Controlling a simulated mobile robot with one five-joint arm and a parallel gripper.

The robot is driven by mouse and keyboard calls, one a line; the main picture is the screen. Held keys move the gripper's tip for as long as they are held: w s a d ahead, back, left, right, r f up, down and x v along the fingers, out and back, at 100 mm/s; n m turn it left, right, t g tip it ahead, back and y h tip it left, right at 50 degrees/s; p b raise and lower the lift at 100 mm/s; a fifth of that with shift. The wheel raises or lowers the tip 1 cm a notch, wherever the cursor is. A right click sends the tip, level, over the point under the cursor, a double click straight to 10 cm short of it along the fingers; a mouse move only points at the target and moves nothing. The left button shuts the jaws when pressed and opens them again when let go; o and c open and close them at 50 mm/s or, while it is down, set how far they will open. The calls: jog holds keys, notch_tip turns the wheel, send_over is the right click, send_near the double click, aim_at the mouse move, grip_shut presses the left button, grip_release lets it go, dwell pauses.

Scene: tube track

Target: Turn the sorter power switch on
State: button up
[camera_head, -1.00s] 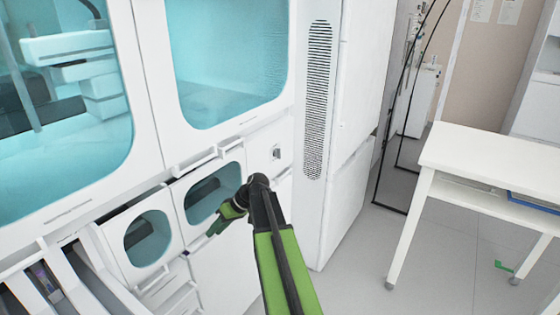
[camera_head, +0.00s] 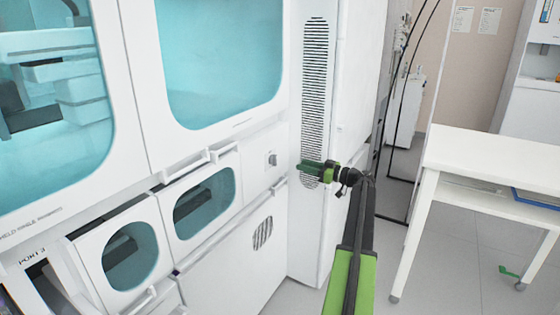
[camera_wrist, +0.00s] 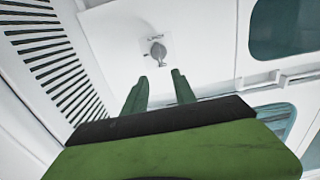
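The power switch (camera_head: 272,159) is a small grey rotary knob on a white panel of the sorter, right of the small windows. In the wrist view the knob (camera_wrist: 158,50) sits ahead of and above my fingertips, with a small unreadable label above it. My gripper (camera_head: 303,171) is to the right of the knob in the head view, in front of the vented column. In the wrist view its two green fingers (camera_wrist: 160,84) are apart with nothing between them. A clear gap separates the fingertips from the knob.
A vented white column (camera_head: 316,110) stands right of the switch panel; its slots (camera_wrist: 55,65) show at left in the wrist view. Windowed drawers (camera_head: 205,203) with handles lie left of the knob. A white table (camera_head: 490,160) stands at right, with open floor between.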

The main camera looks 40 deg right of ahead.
aim_at(276, 158)
jog(key=x, duration=1.2)
jog(key=shift+w, duration=0.15)
jog(key=shift+c, duration=0.2)
grip_shut()
